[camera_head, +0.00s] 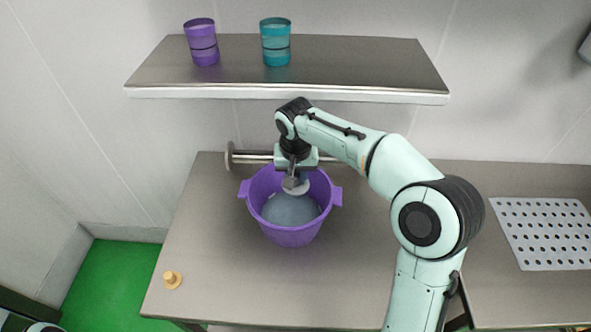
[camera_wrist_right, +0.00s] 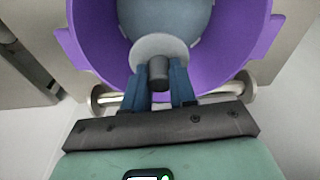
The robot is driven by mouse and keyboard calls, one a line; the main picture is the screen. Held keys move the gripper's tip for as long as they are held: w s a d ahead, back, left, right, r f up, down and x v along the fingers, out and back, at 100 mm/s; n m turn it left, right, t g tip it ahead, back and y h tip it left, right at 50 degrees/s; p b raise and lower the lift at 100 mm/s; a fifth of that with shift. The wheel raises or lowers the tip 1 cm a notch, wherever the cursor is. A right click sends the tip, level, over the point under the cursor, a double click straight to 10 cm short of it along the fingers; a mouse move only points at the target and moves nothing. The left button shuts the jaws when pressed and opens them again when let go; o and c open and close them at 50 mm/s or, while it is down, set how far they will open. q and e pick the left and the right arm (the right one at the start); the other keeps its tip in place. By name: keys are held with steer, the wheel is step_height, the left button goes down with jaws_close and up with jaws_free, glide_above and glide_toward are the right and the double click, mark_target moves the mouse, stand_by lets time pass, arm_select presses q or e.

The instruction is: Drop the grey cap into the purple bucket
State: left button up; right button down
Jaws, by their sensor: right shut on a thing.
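The purple bucket (camera_head: 290,236) stands upright on the steel table, with two side lugs and a grey-blue inside or contents. It also fills the top of the right wrist view (camera_wrist_right: 235,65). My right gripper (camera_head: 292,180) points down over the bucket's mouth. In the right wrist view its two blue fingers (camera_wrist_right: 158,84) are shut on the dark knob of the grey cap (camera_wrist_right: 150,45). The cap's pale round disc (camera_head: 298,189) hangs within the bucket's outline in the head view. Its exact height against the rim is hard to tell. My left gripper is not in view.
A shelf (camera_head: 300,72) above holds a purple cup (camera_head: 202,42) and a teal cup (camera_head: 275,42). A metal bar with a round end (camera_head: 230,158) lies behind the bucket. A small tan knob (camera_head: 172,280) sits at front left. A perforated plate (camera_head: 545,234) lies at right.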

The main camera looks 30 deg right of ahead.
mark_target(296, 190)
steer(key=shift+f, duration=0.65)
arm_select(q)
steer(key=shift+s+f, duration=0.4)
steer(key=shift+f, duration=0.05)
arm_select(e)
steer(key=c, duration=0.8)
jaws_free()
steer(key=shift+w, duration=0.1)
steer(key=shift+c, duration=0.2)
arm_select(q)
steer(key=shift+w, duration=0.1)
arm_select(e)
steer(key=shift+r, duration=0.15)
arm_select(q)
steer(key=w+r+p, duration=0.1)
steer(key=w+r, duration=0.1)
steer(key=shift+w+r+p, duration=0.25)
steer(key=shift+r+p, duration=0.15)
arm_select(e)
step_height(296, 190, up, 13)
steer(key=s, duration=0.2)
steer(key=shift+a, duration=0.45)
